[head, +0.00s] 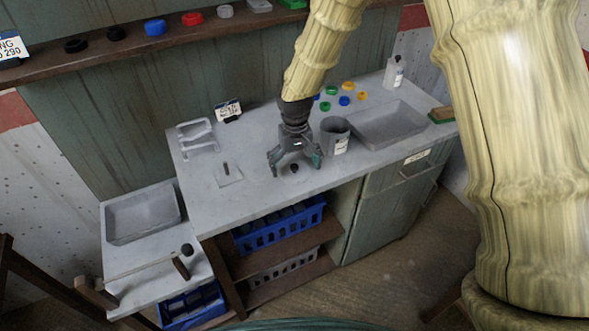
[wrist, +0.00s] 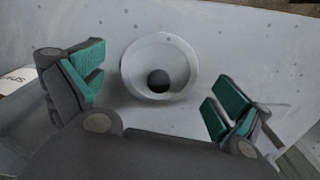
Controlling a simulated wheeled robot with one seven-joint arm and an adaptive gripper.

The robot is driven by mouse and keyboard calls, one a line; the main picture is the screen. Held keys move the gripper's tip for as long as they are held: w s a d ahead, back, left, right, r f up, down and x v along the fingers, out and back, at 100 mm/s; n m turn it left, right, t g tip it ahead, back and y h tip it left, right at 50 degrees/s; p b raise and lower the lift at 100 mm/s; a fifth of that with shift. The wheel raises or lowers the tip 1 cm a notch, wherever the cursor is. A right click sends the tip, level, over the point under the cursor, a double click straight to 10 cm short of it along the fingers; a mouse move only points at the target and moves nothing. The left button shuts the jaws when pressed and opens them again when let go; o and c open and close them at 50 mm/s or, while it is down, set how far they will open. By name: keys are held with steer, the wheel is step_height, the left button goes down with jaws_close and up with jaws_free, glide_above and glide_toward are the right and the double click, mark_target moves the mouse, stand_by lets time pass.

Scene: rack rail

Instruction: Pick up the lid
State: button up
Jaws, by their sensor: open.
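The lid (wrist: 158,78) is a pale round disc with a dark round knob at its centre. It lies flat on the grey worktop (head: 250,190). In the head view the lid (head: 294,170) shows below my gripper (head: 295,163), partly hidden between the fingers. My gripper points down over it with its fingers spread on either side. In the wrist view the lid is between and a little beyond the green-padded fingers of my gripper (wrist: 160,88). The fingers look clear of the lid and hold nothing.
A grey labelled canister (head: 334,137) stands close to the right of my gripper. Farther right is a grey basin (head: 390,126). To the left are a small plate with an upright peg (head: 227,173) and a white rack (head: 197,137). Coloured rings (head: 345,100) lie behind.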

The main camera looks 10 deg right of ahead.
steer(key=shift+f, duration=0.6)
